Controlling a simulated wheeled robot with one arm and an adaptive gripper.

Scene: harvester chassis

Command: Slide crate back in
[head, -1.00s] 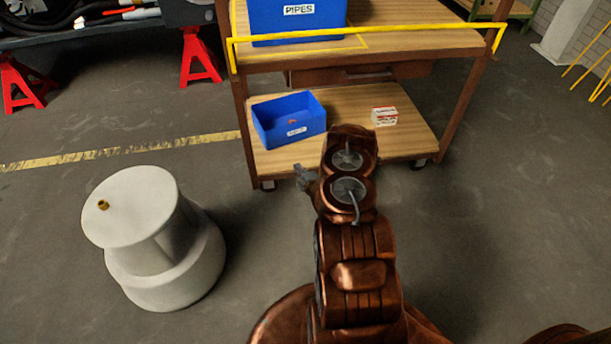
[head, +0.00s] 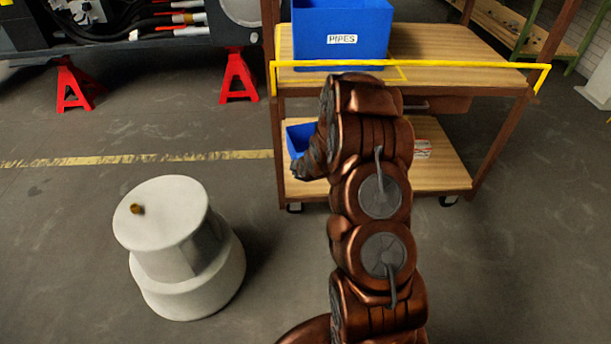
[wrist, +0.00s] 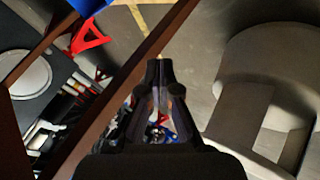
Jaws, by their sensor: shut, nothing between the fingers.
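The blue crate labelled PIPES (head: 343,40) stands upright on the cart's upper wooden shelf (head: 440,50), behind a yellow front rail (head: 440,65). A smaller blue bin (head: 299,138) is on the lower shelf, mostly hidden by my arm. My gripper (head: 306,168) is in front of the cart's left side, at about lower-shelf height in the picture, apart from the PIPES crate. In the wrist view my gripper (wrist: 160,68) has its fingers together and empty. A blue corner (wrist: 88,5) shows at the top edge there; I cannot tell which container it is.
A grey-white stool (head: 165,215) stands on the floor at left; it also fills the right of the wrist view (wrist: 275,55). Red jack stands (head: 238,78) are behind. A small white-red box (head: 422,149) is on the lower shelf. The floor between stool and cart is clear.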

